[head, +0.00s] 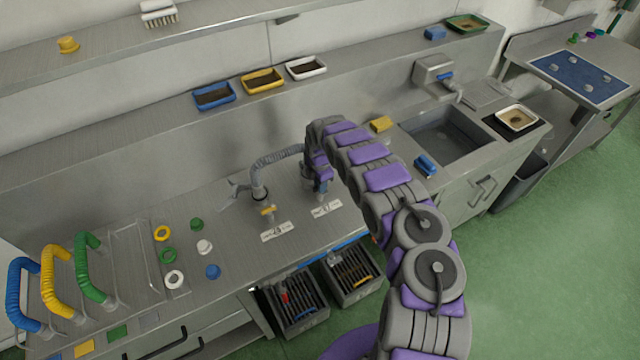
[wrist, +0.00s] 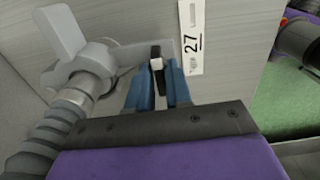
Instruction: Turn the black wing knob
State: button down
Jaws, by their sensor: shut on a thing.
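The black wing knob (wrist: 155,51) shows in the wrist view as a small dark piece with a pale end, between the blue fingertips of my gripper (wrist: 162,68). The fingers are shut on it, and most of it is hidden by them. In the head view my gripper (head: 322,195) reaches down to the steel bench, and I cannot make out the knob there. A white label (wrist: 191,38) reading 27 lies beside the knob.
A grey lever fitting on a ribbed hose (wrist: 70,120) stands close left of my fingers. In the head view a yellow-topped knob (head: 268,211) stands left of my gripper. A sink (head: 440,135) lies right, and two crates (head: 297,318) hang below the bench edge.

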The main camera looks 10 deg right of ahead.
jog(key=shift+w+r, duration=0.15)
jog(key=shift+w, duration=0.05)
jog(key=c, duration=1.2)
grip_release()
notch_tip(320, 180, up, 17)
jog(key=shift+b, duration=0.3)
